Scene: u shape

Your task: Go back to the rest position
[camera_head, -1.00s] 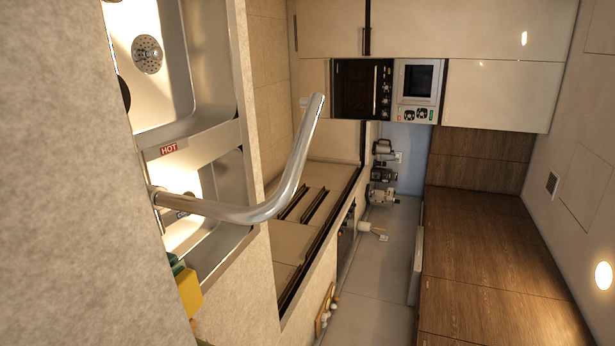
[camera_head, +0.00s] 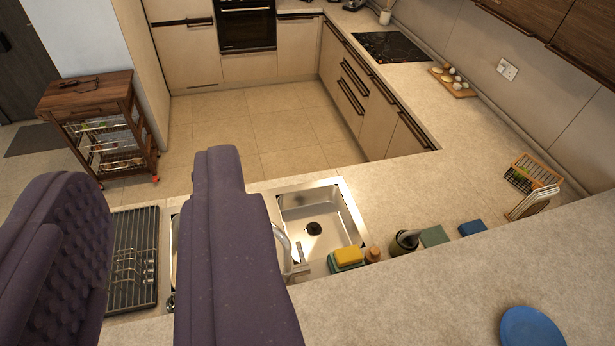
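My gripper (camera_head: 148,185) shows as two dark purple padded fingers in the left half of the view. The fingers stand wide apart with nothing between them, so it is open and empty. It is above the counter (camera_head: 440,170) at the sink. The right finger hides part of the sink (camera_head: 318,215) and of the silver faucet (camera_head: 284,245).
A black drying rack (camera_head: 134,262) shows between the fingers. Yellow and green sponges (camera_head: 347,257), a dark cup (camera_head: 404,242), a plate rack (camera_head: 533,183) and a blue plate (camera_head: 530,327) stand on the counter. A wooden trolley (camera_head: 98,120) is on the floor, which is open beyond the sink.

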